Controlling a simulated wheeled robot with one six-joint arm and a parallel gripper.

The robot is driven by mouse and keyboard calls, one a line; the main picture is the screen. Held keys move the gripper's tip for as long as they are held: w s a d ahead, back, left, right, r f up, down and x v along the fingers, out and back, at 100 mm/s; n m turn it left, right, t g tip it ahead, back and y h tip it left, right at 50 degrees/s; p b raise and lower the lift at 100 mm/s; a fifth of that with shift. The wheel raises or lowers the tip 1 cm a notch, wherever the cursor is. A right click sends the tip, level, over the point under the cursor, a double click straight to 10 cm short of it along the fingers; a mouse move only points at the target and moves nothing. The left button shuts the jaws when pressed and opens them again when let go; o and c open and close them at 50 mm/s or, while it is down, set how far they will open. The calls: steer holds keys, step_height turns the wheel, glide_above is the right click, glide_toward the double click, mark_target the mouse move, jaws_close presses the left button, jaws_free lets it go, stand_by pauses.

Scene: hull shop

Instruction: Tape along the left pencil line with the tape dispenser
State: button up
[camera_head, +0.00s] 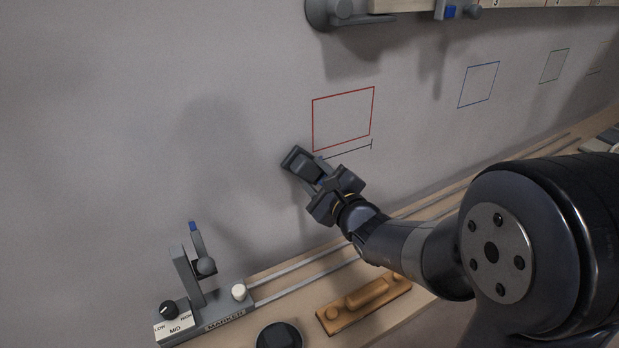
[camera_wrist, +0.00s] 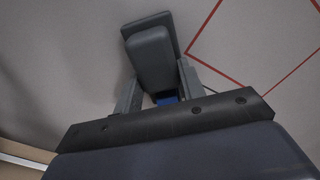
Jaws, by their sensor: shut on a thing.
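The tape dispenser (camera_head: 303,163) is a dark grey block with a flat plate at its wall side. My gripper (camera_head: 322,181) is shut on it and holds it up at the wall, just below and left of the red square outline. The left pencil line (camera_head: 350,152) is thin and dark, under the red outline. It ends in a short tick at its right, and its left part runs to the dispenser, which may hide its start. In the wrist view the dispenser (camera_wrist: 152,58) sits between both fingers, with a blue bit near its base. I cannot tell whether it touches the wall.
The wall (camera_head: 110,100) carries a red square outline (camera_head: 343,119) and a blue one (camera_head: 479,85). Below stand a marker fixture (camera_head: 186,270) with a dial, a wooden-brown handled block (camera_head: 363,303) and a dark round piece (camera_head: 280,336). A rail fixture (camera_head: 345,12) hangs above.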

steer(key=shift+w+d, duration=0.75)
steer(key=shift+d, duration=0.35)
steer(key=shift+d, duration=0.1)
steer(key=shift+w+d+b, duration=0.15)
steer(key=shift+w+d, duration=0.95)
steer(key=shift+d, duration=0.45)
steer(key=shift+w+d+b, duration=0.1)
steer(key=shift+w+d, duration=0.95)
steer(key=shift+d, duration=0.55)
steer(key=shift+w+d+b, duration=0.15)
steer(key=shift+w+d, duration=0.95)
steer(key=shift+d, duration=0.45)
steer(key=shift+w+d+p, duration=0.15)
steer(key=shift+w+d, duration=0.7)
steer(key=shift+d, duration=0.35)
steer(key=shift+w+d+p, duration=0.2)
steer(key=shift+w+d, duration=0.6)
steer(key=shift+d, duration=0.45)
steer(key=shift+w+d+p, duration=0.15)
steer(key=shift+w+d, duration=0.7)
steer(key=shift+d, duration=0.35)
steer(key=o, duration=0.4)
steer(key=shift+c, duration=0.2)
steer(key=c, duration=0.4)
steer(key=shift+o, duration=0.2)
steer(key=shift+s, duration=0.15)
steer(key=shift+s+d+b, duration=0.3)
steer(key=shift+s+b, duration=0.05)
steer(key=shift+s, duration=0.05)
